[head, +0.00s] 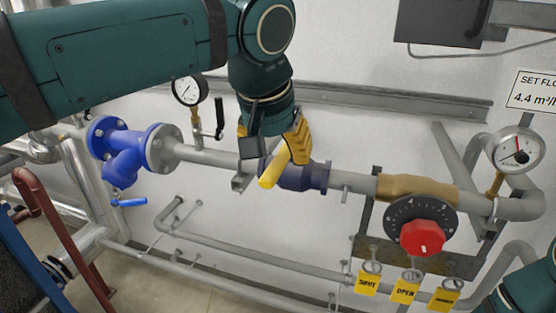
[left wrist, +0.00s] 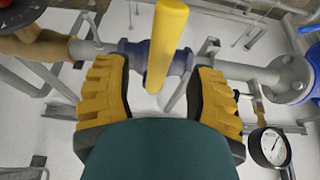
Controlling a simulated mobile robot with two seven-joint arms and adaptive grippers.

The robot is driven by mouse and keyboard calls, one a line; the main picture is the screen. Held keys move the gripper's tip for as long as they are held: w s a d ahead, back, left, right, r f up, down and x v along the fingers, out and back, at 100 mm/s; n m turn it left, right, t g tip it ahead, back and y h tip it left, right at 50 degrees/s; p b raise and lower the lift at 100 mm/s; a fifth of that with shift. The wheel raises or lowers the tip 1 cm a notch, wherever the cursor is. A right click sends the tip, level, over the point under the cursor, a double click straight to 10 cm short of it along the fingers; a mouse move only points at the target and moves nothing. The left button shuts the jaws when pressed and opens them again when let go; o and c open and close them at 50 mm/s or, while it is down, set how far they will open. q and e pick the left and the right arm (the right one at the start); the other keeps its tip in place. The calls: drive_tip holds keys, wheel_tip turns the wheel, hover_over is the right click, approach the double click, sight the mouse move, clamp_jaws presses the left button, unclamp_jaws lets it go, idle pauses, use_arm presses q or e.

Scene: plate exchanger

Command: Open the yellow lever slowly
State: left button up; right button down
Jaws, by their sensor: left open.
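The yellow lever (head: 273,170) sits on a dark blue valve body (head: 312,176) in the grey pipe and points toward the camera, tilted down. My left gripper (head: 279,148) is at the lever, over the valve. In the left wrist view the lever (left wrist: 166,45) stands between the two open, yellow-padded fingers of my left gripper (left wrist: 160,88), with a visible gap on both sides. The lower end of the lever lies close to the gripper's palm. The valve body (left wrist: 137,50) shows behind it. My right gripper is not in view.
A red knob (head: 423,238) on a black dial and several yellow tags (head: 405,287) are right of the valve. Gauges (head: 516,150) stand on the pipe at both sides. A blue strainer (head: 125,152) is at the left. A lower pipe (head: 250,247) runs below.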

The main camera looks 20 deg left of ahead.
sight(284, 158)
use_arm(q)
drive_tip(key=shift+x, duration=1.25)
drive_tip(key=shift+c, duration=0.4)
clamp_jaws()
